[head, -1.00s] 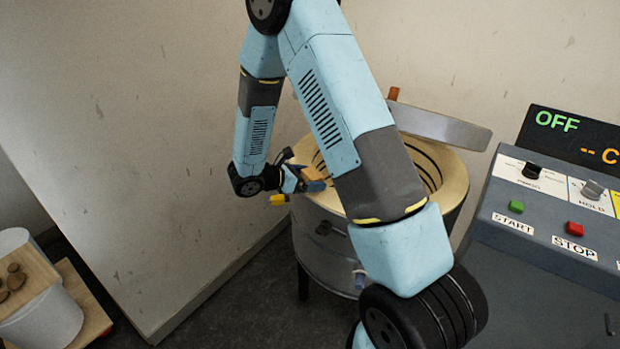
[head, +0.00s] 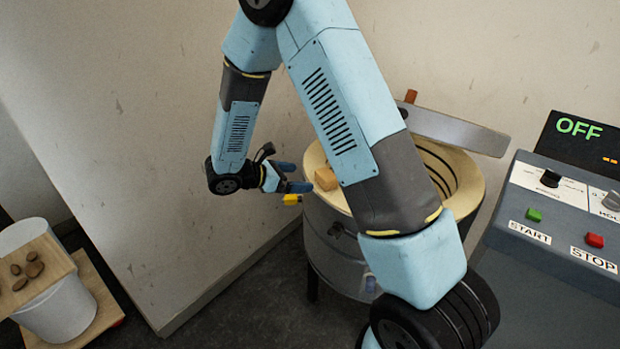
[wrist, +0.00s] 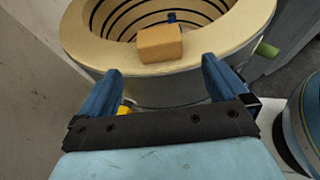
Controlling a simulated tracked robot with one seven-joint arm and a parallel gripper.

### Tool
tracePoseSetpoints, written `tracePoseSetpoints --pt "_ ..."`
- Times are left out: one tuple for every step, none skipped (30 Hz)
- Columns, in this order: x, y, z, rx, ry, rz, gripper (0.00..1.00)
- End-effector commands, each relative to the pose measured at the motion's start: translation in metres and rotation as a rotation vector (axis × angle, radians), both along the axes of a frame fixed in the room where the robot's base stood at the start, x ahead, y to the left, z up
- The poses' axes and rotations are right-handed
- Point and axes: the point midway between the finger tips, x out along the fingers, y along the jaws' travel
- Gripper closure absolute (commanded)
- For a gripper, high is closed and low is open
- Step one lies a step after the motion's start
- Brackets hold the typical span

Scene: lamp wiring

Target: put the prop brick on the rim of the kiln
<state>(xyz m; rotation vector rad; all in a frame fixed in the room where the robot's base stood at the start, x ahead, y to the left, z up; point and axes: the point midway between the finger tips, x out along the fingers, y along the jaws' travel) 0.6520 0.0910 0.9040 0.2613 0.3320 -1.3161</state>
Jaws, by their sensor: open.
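The prop brick (head: 326,179), a tan block, sits on the pale rim of the kiln (head: 463,181). In the wrist view the brick (wrist: 160,44) rests on the near part of the kiln rim (wrist: 87,51), just beyond my fingertips. My gripper (head: 299,177) is open and empty, beside the rim to the left of the brick and apart from it. In the wrist view its two blue fingers (wrist: 162,68) are spread wide with a gap between them and the brick. My arm hides part of the kiln in the head view.
The kiln's lid (head: 447,128) is raised at the back. A grey control panel (head: 560,220) with START and STOP buttons stands at the right; its display reads OFF. A white bucket (head: 62,312) with a board of brown lumps stands at the left.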

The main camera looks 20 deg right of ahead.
Motion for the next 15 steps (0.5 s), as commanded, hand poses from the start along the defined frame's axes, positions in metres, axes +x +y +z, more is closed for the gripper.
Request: tracePoseSetpoints --pt "-0.001 0.007 0.003 0.001 -0.001 0.003 0.0" --pt "-0.001 0.009 0.004 0.001 -0.001 0.002 0.0" --pt "-0.002 0.012 0.005 0.001 0.0 0.001 0.0" --pt "-0.003 0.014 0.006 0.001 0.0 0.001 0.0" --pt "-0.004 0.016 0.007 0.0 0.0 0.001 0.0" --pt "-0.004 0.018 0.007 0.0 0.001 0.001 0.0" --pt "-0.004 0.019 0.008 0.0 0.001 0.001 0.0" --pt "-0.005 0.019 0.008 0.0 0.001 0.001 0.0" --pt "-0.005 0.02 0.008 0.0 0.001 0.0 0.0" --pt "-0.005 0.02 0.009 0.0 0.001 0.0 0.0" --pt "-0.005 0.02 0.009 0.0 0.001 0.0 0.0" --pt "-0.005 0.02 0.009 0.0 0.001 0.0 0.0" --pt "-0.005 0.02 0.009 0.0 0.001 0.0 0.0" --pt "-0.005 0.02 0.009 0.0 0.001 0.0 0.0" --pt "-0.005 0.02 0.008 0.0 0.001 0.0 0.0"
